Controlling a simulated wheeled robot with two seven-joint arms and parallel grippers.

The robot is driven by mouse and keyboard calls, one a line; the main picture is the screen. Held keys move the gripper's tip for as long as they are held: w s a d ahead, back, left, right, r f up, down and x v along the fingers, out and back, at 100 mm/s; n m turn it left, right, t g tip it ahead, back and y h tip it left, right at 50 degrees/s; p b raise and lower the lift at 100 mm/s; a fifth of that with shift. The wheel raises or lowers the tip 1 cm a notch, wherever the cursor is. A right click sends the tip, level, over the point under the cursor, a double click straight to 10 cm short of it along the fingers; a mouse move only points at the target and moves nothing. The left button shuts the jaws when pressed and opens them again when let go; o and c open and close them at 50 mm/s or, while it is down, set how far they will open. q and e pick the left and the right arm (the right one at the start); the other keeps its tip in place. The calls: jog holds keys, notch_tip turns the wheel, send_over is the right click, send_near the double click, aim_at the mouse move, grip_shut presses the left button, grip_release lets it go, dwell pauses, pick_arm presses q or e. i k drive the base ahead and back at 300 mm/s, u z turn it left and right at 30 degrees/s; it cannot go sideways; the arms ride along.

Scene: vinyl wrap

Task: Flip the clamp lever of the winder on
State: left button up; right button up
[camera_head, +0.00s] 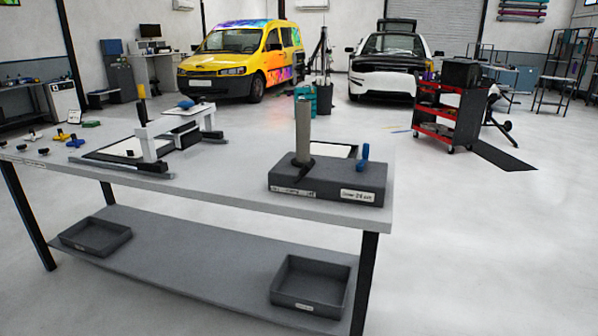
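A dark grey block (340,188) sits near the right end of the table, with a white label at each end of its front face. A grey upright cylinder (303,132) stands on its left part, with a dark piece at its foot. A blue upright lever-like piece (364,156) stands on its right part. Further left is a white frame device (160,138) with a yellow upright handle (142,104) and a blue knob (185,104). I cannot tell for certain which is the winder or its clamp lever. Neither gripper shows.
The grey table (225,184) has bare room between the two devices. Small coloured clamp-like pieces (75,142) lie at its left end. Two dark trays, left (118,238) and right (283,296), sit on the lower shelf. A red cart (470,125) stands beyond on open floor.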

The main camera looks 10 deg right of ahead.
aim_at(308, 167)
jog(key=u, duration=0.95)
jog(key=i, duration=0.55)
jog(key=z, duration=0.65)
